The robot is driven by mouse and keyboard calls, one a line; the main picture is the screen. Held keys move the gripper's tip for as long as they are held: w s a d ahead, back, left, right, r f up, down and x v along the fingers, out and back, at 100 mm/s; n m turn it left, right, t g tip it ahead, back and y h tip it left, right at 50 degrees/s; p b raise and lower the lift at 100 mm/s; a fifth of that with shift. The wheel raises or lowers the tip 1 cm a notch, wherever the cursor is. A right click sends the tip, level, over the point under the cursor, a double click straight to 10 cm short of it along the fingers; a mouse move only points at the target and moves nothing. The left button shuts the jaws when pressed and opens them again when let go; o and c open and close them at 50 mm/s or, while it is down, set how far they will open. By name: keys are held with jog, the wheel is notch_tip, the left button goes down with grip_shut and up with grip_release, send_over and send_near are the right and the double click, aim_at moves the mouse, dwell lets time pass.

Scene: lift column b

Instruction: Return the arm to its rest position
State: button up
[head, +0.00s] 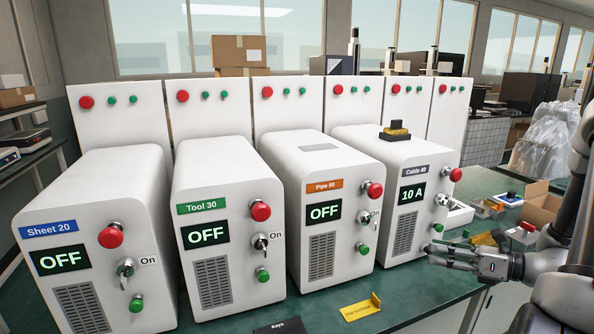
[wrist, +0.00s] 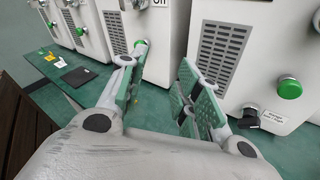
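My arm comes in from the right edge of the head view. My gripper (head: 432,254) is in front of the lower right of the Cable 40 machine (head: 408,160), whose display reads 10 A. I cannot tell whether it touches the machine. In the wrist view, the two green-padded fingers of my gripper (wrist: 160,85) stand apart with nothing between them. A green button (wrist: 289,88) and a black knob (wrist: 250,118) on a white machine front are to the right of the fingers.
Small parts and an open cardboard box (head: 540,205) crowd the right.

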jog(key=s+a+r+n+g+h, duration=0.2)
jog(key=s+a+r+n+g, duration=0.15)
jog(key=s+n+g, duration=0.35)
jog(key=s+a+r+n+g+h, duration=0.25)
jog(key=s+r+n, duration=0.3)
jog(key=n, duration=0.35)
jog(key=s+d+r+n+t+h, duration=0.2)
jog(key=d+r+n+h, duration=0.1)
jog(key=r+n+h, duration=0.1)
jog(key=s+d+r+n+t+h, duration=0.2)
jog(key=s+d+r+n+h, duration=0.1)
jog(key=r+n, duration=0.3)
jog(key=n+h, duration=0.1)
jog(key=n, duration=0.1)
jog(key=shift+n+h, duration=0.35)
jog(key=shift+n, duration=0.05)
dwell(0.4)
